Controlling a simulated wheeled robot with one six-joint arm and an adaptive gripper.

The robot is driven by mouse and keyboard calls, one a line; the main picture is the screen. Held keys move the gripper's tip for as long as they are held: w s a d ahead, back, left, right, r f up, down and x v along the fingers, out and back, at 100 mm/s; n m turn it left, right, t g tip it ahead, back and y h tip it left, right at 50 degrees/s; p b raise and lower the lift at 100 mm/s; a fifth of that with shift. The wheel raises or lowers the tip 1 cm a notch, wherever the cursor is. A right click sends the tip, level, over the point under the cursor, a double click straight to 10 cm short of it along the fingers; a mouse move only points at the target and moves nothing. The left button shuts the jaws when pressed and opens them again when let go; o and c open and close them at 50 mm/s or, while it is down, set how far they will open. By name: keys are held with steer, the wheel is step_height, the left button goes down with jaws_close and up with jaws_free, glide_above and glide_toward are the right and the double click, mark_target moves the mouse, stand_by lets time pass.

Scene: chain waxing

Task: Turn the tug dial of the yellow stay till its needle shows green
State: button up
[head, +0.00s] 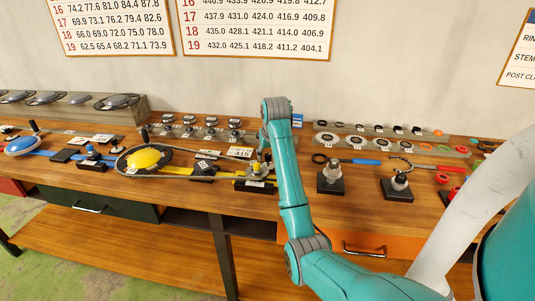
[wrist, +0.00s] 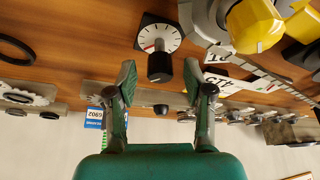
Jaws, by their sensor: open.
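In the wrist view the tug dial (wrist: 165,33) has a round white face with dark ticks and a red part at its lower left, on a dark base. I cannot make out green or where the needle points. A black knob (wrist: 160,67) stands in front of the dial. My gripper (wrist: 160,75) is open, one finger on each side of the knob, with gaps showing; no contact is visible. The yellow stay (head: 175,170) runs along the bench in the head view, beside a yellow disc (head: 146,159) with a chain. My arm partly hides the dial's area there.
A yellow faceted part (wrist: 255,25) and a grey ring are close right of the dial in the wrist view. A number card (head: 241,153) stands behind the stay. Two dark stands (head: 330,184) with metal parts are to the right. Trays of small parts (head: 390,146) line the back.

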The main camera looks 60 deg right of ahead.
jaws_close()
steer(key=shift+w+m+g+h, duration=0.15)
steer(key=shift+m+g, duration=0.25)
steer(key=shift+m, duration=0.8)
steer(key=shift+s+m+g+h, duration=0.1)
steer(key=shift+m+g+h, duration=0.25)
steer(key=shift+m, duration=0.85)
jaws_free()
steer(key=shift+a, duration=0.1)
